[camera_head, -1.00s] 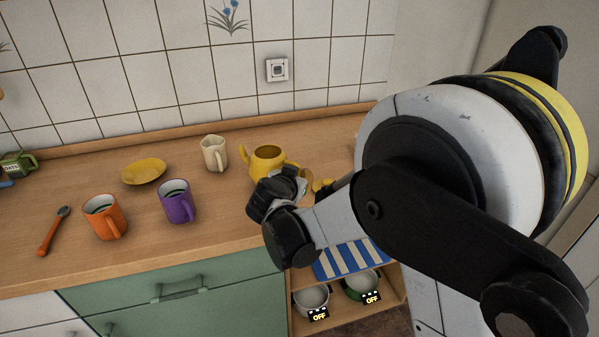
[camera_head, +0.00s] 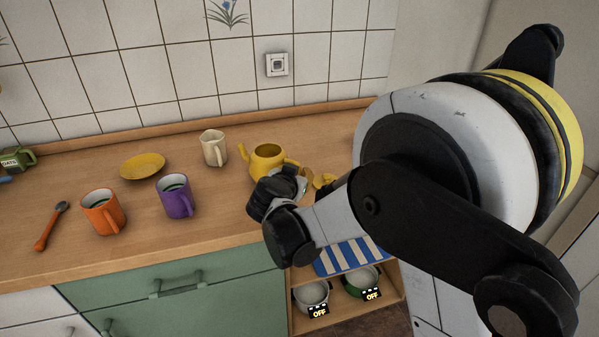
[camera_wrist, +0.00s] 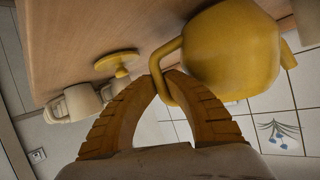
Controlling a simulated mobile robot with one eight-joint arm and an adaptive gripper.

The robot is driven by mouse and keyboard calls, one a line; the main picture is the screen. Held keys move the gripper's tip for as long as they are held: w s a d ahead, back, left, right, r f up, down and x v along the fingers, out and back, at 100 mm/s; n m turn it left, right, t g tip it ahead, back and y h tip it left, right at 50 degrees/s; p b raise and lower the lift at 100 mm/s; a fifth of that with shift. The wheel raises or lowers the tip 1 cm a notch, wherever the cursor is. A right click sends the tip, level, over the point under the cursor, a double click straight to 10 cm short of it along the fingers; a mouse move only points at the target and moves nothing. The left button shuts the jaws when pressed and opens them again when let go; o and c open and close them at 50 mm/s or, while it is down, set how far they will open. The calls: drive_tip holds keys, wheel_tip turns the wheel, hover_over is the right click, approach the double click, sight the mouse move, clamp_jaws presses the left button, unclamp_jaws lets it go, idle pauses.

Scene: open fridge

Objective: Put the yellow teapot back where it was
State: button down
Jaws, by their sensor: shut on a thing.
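The yellow teapot (camera_head: 269,157) is at the right part of the wooden counter, towards the wall, and looks upright. Its lower front is hidden by my gripper (camera_head: 301,185). In the wrist view the teapot (camera_wrist: 232,52) fills the upper right, with its looped handle between my curved fingers. My gripper (camera_wrist: 163,78) is shut on that handle. I cannot tell whether the teapot's base touches the counter.
A cream jug (camera_head: 213,148), a yellow saucer (camera_head: 142,165), a purple mug (camera_head: 175,196), an orange mug (camera_head: 101,212) and a spoon (camera_head: 50,226) stand or lie to the left. A small yellow thing (camera_head: 325,181) is close right. Pots (camera_head: 311,296) sit on a shelf below.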

drive_tip(key=shift+f+b, duration=0.4)
drive_tip(key=shift+f, duration=0.1)
drive_tip(key=c, duration=1.4)
unclamp_jaws()
drive_tip(key=shift+s, duration=0.1)
drive_tip(key=v, duration=1.1)
drive_tip(key=shift+s+r, duration=0.2)
drive_tip(key=shift+s, duration=0.15)
drive_tip(key=shift+s+a, duration=0.1)
drive_tip(key=shift+a, duration=0.05)
